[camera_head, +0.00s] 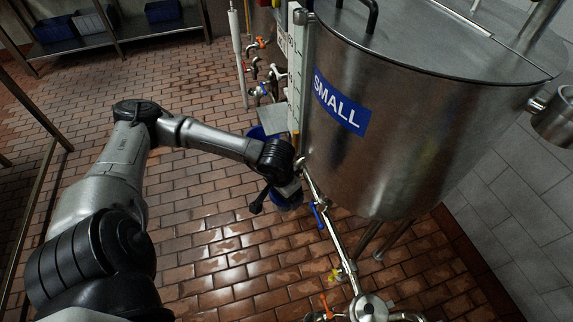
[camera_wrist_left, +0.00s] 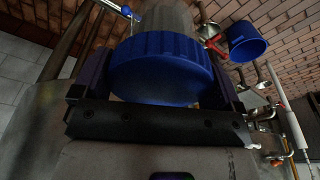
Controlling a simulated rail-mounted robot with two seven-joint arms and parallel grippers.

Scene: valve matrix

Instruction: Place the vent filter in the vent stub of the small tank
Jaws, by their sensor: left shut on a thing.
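The small tank (camera_head: 400,120) is a big steel vessel with a blue SMALL label in the head view. My left gripper (camera_head: 280,188) is beside the tank's lower left side, above the pipework. In the left wrist view its two fingers (camera_wrist_left: 155,80) are shut on either side of a ribbed blue cap with a pale, clear-looking body, which I take to be the vent filter (camera_wrist_left: 160,62). In the head view the held thing is mostly hidden by the wrist. I cannot make out the vent stub with certainty. My right gripper is out of view.
A steel pipe (camera_head: 330,222) with a blue-handled valve (camera_head: 318,214) runs below the tank. A blue bucket (camera_wrist_left: 246,41) shows beyond the gripper. More valves (camera_head: 262,72) and a white upright gauge (camera_head: 296,75) stand left of the tank. The tiled floor at left is clear.

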